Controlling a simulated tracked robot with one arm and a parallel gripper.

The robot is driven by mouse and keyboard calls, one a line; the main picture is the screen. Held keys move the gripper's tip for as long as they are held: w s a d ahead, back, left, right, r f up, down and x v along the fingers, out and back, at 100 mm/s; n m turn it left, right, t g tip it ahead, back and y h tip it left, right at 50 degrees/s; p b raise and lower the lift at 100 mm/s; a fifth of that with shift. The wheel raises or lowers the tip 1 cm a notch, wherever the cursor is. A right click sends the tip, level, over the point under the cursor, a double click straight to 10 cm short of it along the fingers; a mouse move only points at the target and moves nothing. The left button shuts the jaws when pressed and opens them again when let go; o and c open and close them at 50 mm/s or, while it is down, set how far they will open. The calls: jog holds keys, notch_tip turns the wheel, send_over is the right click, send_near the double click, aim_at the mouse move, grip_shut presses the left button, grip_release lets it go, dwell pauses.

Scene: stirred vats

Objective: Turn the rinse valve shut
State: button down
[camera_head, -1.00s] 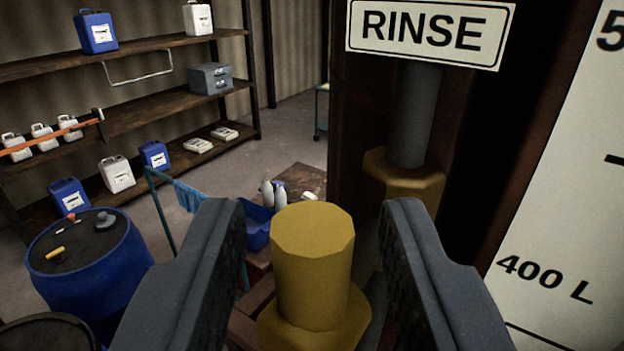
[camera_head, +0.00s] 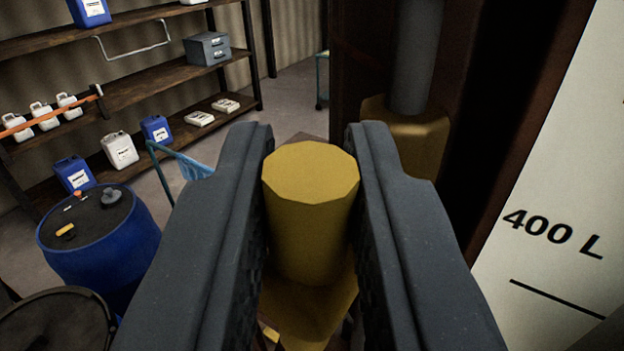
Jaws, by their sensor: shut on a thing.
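The rinse valve's yellow brass part (camera_head: 310,215) stands in the middle of the view, a faceted stub with a flat top above a wider base. My gripper (camera_head: 310,165) has one dark finger on each side of the stub and is shut on it. The lower base is partly hidden between the fingers. A yellow fitting (camera_head: 412,130) with a grey pipe (camera_head: 414,55) rising from it is behind, to the right. I see no handle on the valve, and its turned position cannot be told.
A white level board marked 400 L (camera_head: 560,225) stands close on the right. A blue drum (camera_head: 100,240) and a dark round lid (camera_head: 58,325) are at the lower left. Shelves with jugs (camera_head: 120,80) line the back left.

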jog(key=f+m+h+b, duration=0.1)
jog(key=m+h+b, duration=0.2)
jog(key=m, duration=0.5)
jog(key=s+d+f+m+t+h+b, duration=0.1)
jog(key=m+h+b, duration=0.2)
jog(key=m+h, duration=0.3)
jog(key=d+f+m+h+b, duration=0.1)
jog(key=m+h+b, duration=0.2)
jog(key=m, duration=0.7)
jog(key=shift+s+f+t+h, duration=0.15)
jog(key=shift+t+h, duration=0.25)
jog(key=shift+h, duration=0.5)
jog(key=shift+s+d+m, duration=0.1)
jog(key=shift+m, duration=0.3)
jog(key=c, duration=1.4)
grip_release()
jog(key=shift+h, duration=0.3)
